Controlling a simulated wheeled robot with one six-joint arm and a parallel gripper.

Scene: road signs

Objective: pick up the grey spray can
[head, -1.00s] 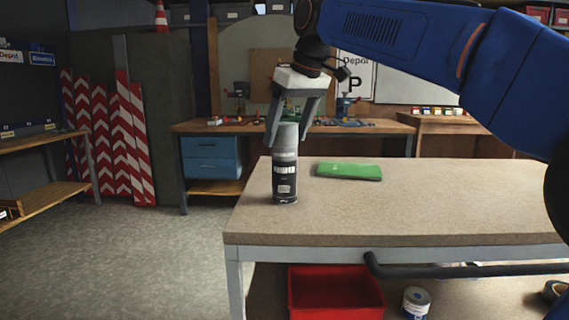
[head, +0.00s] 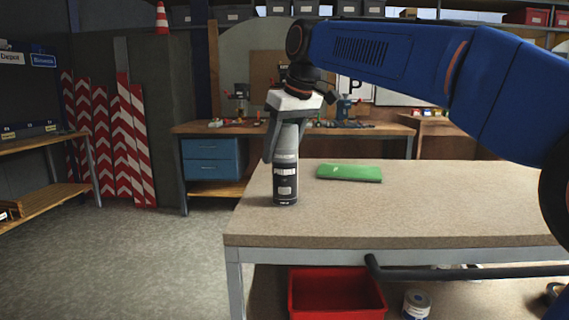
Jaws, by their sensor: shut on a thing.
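The grey spray can (head: 285,182) stands upright near the left front corner of the workbench top (head: 430,215). It has a dark label band with white print and a lighter grey upper part. My gripper (head: 284,148) comes down on it from above and is shut on its upper part. One finger shows along the can's left side; the other is partly hidden behind the can and hand. The can's base appears to rest on the bench.
A red bin (head: 335,293) and a small tin (head: 416,304) are below the bench. The right part of the bench top is clear. Open floor lies to the left.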

